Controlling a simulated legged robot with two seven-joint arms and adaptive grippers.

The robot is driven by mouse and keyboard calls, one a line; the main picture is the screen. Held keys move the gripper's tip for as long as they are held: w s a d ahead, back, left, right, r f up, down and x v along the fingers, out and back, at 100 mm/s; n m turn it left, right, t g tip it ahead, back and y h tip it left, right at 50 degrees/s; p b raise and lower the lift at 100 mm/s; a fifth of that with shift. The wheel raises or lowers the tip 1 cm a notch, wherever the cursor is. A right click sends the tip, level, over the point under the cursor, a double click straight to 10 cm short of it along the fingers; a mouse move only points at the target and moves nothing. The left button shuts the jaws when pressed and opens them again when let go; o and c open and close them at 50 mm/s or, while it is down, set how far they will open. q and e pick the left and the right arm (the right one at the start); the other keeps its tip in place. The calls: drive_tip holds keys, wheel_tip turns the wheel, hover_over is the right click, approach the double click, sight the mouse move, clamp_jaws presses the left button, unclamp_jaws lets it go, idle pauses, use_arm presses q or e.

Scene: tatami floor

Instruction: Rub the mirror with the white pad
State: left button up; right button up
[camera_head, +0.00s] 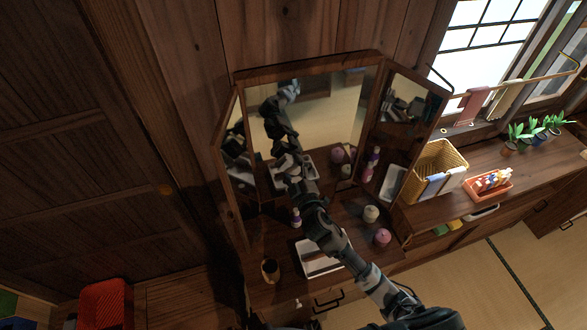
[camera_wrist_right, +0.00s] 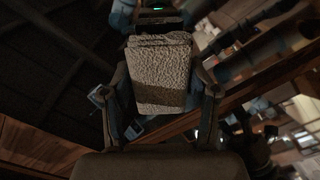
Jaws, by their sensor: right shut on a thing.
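The mirror (camera_head: 335,105) stands upright in a wooden frame with folding side panels, in the middle of the head view. My right arm reaches up from the lower right across the dresser top. My right gripper (camera_head: 298,182) is at the lower part of the mirror glass, and my arm's reflection shows above it. In the right wrist view, the gripper (camera_wrist_right: 160,92) is shut on the pale, rough-textured white pad (camera_wrist_right: 162,65), one finger on each side. I cannot tell whether the pad touches the glass. My left gripper is not in view.
On the dresser top are a white tray (camera_head: 318,262) under my arm, a pink jar (camera_head: 382,237), a cream jar (camera_head: 371,213), a dark cup (camera_head: 270,269) and purple bottles (camera_head: 373,163). A yellow basket (camera_head: 437,165) and an orange tray (camera_head: 490,186) stand to the right.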

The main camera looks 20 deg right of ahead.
drive_tip(key=shift+w, duration=0.6)
drive_tip(key=shift+s+d+p, duration=0.1)
drive_tip(key=shift+d+p, duration=0.45)
drive_tip(key=shift+d, duration=1.5)
drive_tip(key=shift+a+r, duration=0.1)
drive_tip(key=shift+a, duration=1.95)
